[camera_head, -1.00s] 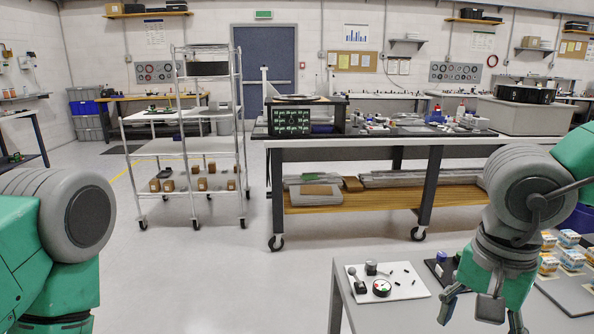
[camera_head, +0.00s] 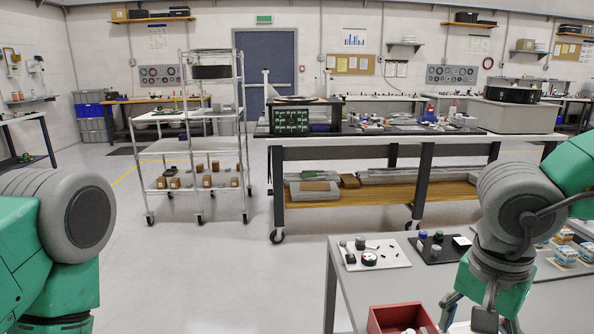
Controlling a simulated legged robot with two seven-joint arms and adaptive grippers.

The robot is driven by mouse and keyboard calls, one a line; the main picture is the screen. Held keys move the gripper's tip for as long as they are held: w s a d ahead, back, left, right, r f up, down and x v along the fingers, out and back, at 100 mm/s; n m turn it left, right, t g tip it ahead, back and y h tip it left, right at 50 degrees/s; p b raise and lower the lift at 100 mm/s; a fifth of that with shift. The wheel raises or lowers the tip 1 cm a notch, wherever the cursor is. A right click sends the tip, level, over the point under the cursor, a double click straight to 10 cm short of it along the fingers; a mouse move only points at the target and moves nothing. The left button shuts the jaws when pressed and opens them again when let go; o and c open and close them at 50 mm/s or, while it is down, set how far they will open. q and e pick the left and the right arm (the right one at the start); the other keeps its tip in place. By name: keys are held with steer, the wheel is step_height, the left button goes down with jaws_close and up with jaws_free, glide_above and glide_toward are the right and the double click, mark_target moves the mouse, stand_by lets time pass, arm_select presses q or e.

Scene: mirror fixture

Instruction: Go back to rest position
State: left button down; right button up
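My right gripper (camera_head: 480,318) hangs fingers down over the grey table (camera_head: 345,290) at the lower right. Its fingers are spread and no object shows between them; the fingertips are partly cut off by the bottom edge. My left arm shows at the left edge, but its gripper is out of view. A white plate with dark knobs and small pegs (camera_head: 376,258) lies on the table, left of the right gripper. A black plate with small parts (camera_head: 437,250) lies beside it, close behind the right gripper.
A red bin (camera_head: 378,318) stands at the table's front, just left of the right gripper. Small boxes (camera_head: 565,253) lie right of the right arm. A wheeled workbench (camera_head: 345,152) and a wire shelf cart (camera_head: 205,148) stand farther back. The floor at centre left is clear.

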steer(key=s+d+f+n+t+h, duration=0.1)
steer(key=d+f+n+h, duration=0.15)
steer(key=f, duration=0.75)
steer(key=d+f+n+t+h, duration=0.15)
steer(key=d+f, duration=0.25)
steer(key=f, duration=0.7)
steer(key=s+a+f+n+g+y, duration=0.1)
steer(key=s+f+n+y, duration=0.15)
steer(key=s+f, duration=0.45)
steer(key=s+a+f+n+g+y, duration=0.1)
steer(key=s+f+n+g+y, duration=0.15)
steer(key=s, duration=0.75)
arm_select(q)
step_height(320, 180, down, 10)
steer(key=b, duration=1)
steer(key=shift+w+a+f, duration=0.15)
steer(key=shift+w+f, duration=0.05)
steer(key=shift+w, duration=0.15)
arm_select(e)
step_height(320, 180, down, 10)
steer(key=w+n+t, duration=0.1)
steer(key=n, duration=0.1)
steer(key=shift+w+a+f, duration=0.2)
steer(key=shift+w+a, duration=0.15)
steer(key=shift+a, duration=0.1)
